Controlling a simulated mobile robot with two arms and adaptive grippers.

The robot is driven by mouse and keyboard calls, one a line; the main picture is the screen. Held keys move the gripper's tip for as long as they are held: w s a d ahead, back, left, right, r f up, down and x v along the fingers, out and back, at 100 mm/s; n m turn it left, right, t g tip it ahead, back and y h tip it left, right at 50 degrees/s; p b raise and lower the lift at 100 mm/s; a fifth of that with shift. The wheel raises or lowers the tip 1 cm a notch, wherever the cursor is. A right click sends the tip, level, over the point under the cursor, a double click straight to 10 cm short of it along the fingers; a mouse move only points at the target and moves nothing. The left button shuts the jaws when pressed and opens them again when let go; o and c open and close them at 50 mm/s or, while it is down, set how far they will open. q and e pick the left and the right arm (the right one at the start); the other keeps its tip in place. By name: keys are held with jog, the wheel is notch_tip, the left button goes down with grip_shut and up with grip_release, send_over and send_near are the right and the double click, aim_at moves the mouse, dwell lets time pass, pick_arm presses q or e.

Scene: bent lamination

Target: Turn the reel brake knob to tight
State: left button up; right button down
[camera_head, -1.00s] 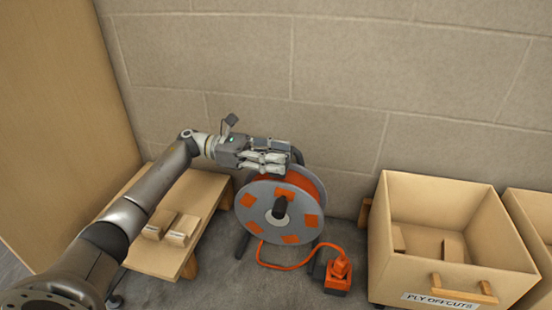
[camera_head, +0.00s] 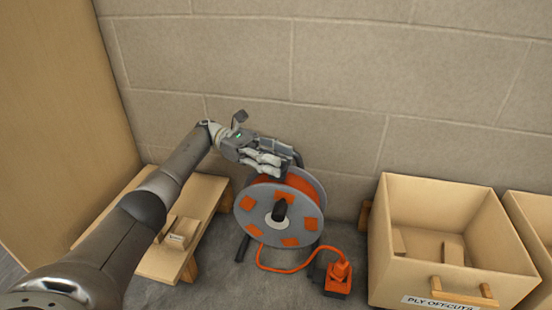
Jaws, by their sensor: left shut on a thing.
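The cable reel (camera_head: 252,203) stands upright on the floor, with a grey disc face, orange patches and a black hub piece (camera_head: 280,210) at its centre. My left gripper (camera_head: 282,168) is at the top of the reel, just in front of the black frame (camera_head: 298,157). Its fingers are shut on a part there that they hide, apparently the reel brake knob. I cannot see the knob's shape or its setting. The black hub piece is clear of the fingers. My right gripper is not in view.
An orange cable runs to an orange plug box (camera_head: 338,279) right of the reel. A low wooden bench (camera_head: 212,188) with small blocks is at left, under my left arm. An off-cuts crate (camera_head: 420,282) stands at right. A block wall (camera_head: 340,70) is close behind.

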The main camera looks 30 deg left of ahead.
pick_arm(q)
jog(key=o, duration=1)
jog(key=shift+d, duration=0.1)
jog(key=shift+o, duration=0.2)
notch_tip(320, 180, up, 10)
